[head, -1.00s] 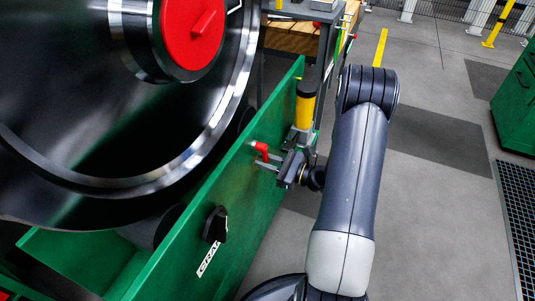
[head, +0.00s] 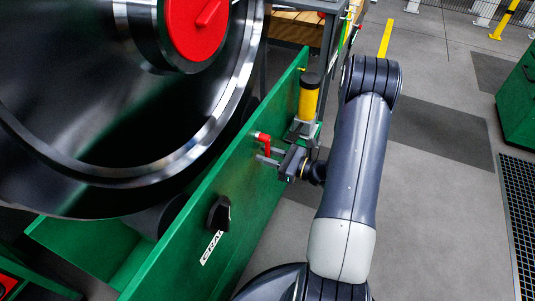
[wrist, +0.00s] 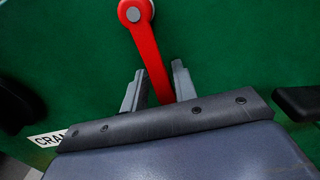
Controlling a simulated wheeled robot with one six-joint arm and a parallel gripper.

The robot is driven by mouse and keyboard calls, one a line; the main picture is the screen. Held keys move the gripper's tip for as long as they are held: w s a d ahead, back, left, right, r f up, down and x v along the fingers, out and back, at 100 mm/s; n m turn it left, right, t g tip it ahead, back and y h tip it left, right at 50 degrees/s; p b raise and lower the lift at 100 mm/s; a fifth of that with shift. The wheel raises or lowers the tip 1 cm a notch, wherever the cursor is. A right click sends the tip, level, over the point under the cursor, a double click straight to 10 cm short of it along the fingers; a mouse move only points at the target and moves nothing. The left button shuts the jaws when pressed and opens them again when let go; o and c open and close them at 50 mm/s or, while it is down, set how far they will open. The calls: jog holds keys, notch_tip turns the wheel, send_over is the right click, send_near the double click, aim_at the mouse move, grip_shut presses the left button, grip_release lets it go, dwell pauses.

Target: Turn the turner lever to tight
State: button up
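A red lever (head: 264,142) is mounted on the outer face of the green side panel, in front of the large wheel. In the wrist view the red lever (wrist: 150,55) has a round hub with a grey centre at the top, and its arm slants down and slightly right. My gripper (head: 268,160) is at the lower end of the lever. In the wrist view the two fingers of my gripper (wrist: 159,85) stand on either side of the lever arm, with a narrow gap visible at the right finger. The lower tip of the lever is hidden behind the gripper body.
A black knob (head: 219,214) sits lower on the green panel (head: 185,255), beside a white label (head: 211,248) that is partly readable. A yellow cylinder (head: 309,97) with a black top stands just behind the lever. Open grey floor lies to the right.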

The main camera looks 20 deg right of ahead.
jog(key=shift+o, duration=1.1)
jog(key=shift+d, duration=0.1)
jog(key=p+v, duration=0.1)
jog(key=v, duration=0.9)
jog(key=shift+s+d, duration=0.2)
jog(key=shift+s, duration=0.1)
jog(key=b+x, duration=0.1)
jog(key=x, duration=0.9)
jog(key=shift+w+a, duration=0.2)
jog(key=shift+w, duration=0.2)
jog(key=shift+s, duration=0.1)
